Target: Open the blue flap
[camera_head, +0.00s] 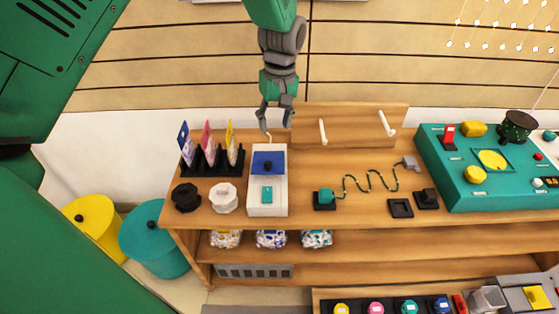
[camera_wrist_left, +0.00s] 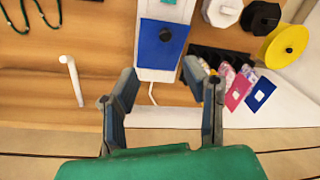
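The blue flap (camera_head: 268,162) lies flat on the far part of a white box (camera_head: 280,209), with a small dark knob in its middle. A teal piece (camera_head: 266,195) sits on the box nearer to me. The flap also shows in the left wrist view (camera_wrist_left: 150,50), beyond the fingertips. My left gripper (camera_head: 275,122) hangs above the back edge of the table, just behind the box. In the left wrist view its fingers (camera_wrist_left: 161,80) are spread wide with nothing between them. The gripper appears apart from the flap. My right gripper is in neither view.
A black rack (camera_head: 213,163) with upright cards stands left of the box. Black and white knobs (camera_head: 223,198) sit in front of it. A wooden panel with white pegs (camera_head: 322,131) stands right of the gripper. A green wire (camera_head: 370,182) and teal console (camera_head: 465,195) lie further right.

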